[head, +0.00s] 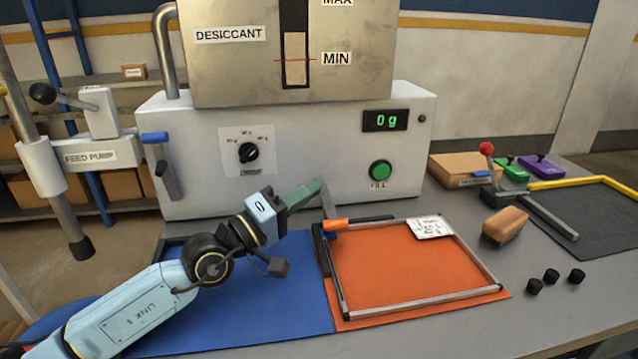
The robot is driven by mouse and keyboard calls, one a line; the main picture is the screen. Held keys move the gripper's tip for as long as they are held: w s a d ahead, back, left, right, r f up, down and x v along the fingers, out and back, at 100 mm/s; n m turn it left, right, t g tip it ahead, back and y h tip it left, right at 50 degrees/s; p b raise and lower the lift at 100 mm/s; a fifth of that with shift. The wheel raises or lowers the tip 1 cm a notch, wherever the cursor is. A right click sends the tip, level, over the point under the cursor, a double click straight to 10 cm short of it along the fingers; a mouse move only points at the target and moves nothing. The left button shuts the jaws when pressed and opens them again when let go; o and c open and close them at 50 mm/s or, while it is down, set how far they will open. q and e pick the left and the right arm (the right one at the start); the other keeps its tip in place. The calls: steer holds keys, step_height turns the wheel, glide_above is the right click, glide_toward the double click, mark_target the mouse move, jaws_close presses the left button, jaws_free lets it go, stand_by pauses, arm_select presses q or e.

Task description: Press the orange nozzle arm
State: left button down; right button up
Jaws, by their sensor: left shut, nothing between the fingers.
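The orange piece (338,225), the only orange arm-like part I see, is a short rounded grip at the upper left corner of the orange mat (410,275). A dark bar extends to its right. My left gripper (327,198) reaches in from the left above the blue mat (265,290). It is shut and empty, its tip just above and slightly left of the orange grip. I cannot tell whether they touch. My right gripper is not in view.
A metal frame (420,303) and a white label (430,227) lie on the orange mat. Behind stands the white machine (300,150) with a green button (380,170). A tan block (505,226) and black knobs (550,276) sit at right.

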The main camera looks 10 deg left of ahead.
arm_select(q)
steer(key=shift+f, duration=0.1)
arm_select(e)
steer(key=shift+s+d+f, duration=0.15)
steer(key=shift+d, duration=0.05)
